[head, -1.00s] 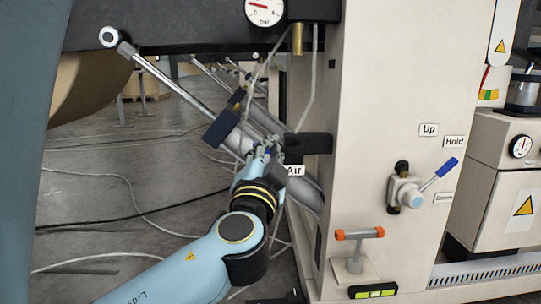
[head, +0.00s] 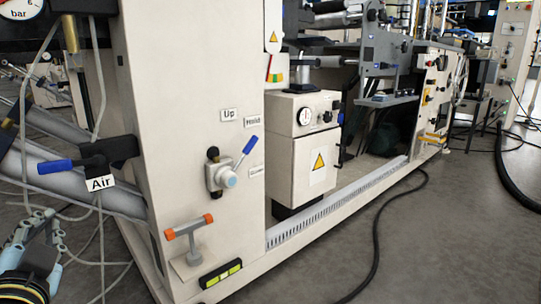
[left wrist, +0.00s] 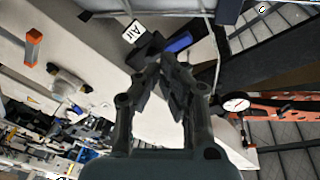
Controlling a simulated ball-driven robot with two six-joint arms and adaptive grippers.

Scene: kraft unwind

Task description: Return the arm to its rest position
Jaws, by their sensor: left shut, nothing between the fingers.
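My left gripper (head: 38,228) is at the lower left edge of the head view, below the Air valve and apart from it. In the left wrist view its fingers (left wrist: 168,60) are closed together with nothing between them. The Air valve (head: 95,158) has a blue handle that points left, and a white Air label (head: 100,184) hangs on its front. The blue handle (left wrist: 178,44) and the label (left wrist: 133,32) also show beyond the fingertips in the left wrist view. My right gripper is not in view.
The cream machine column (head: 180,90) carries a blue-handled lever valve (head: 222,175) by Up and Hold labels. An orange-ended T-handle (head: 190,235) and a green level (head: 221,273) sit low on it. A black cable (head: 376,250) crosses the open floor at right.

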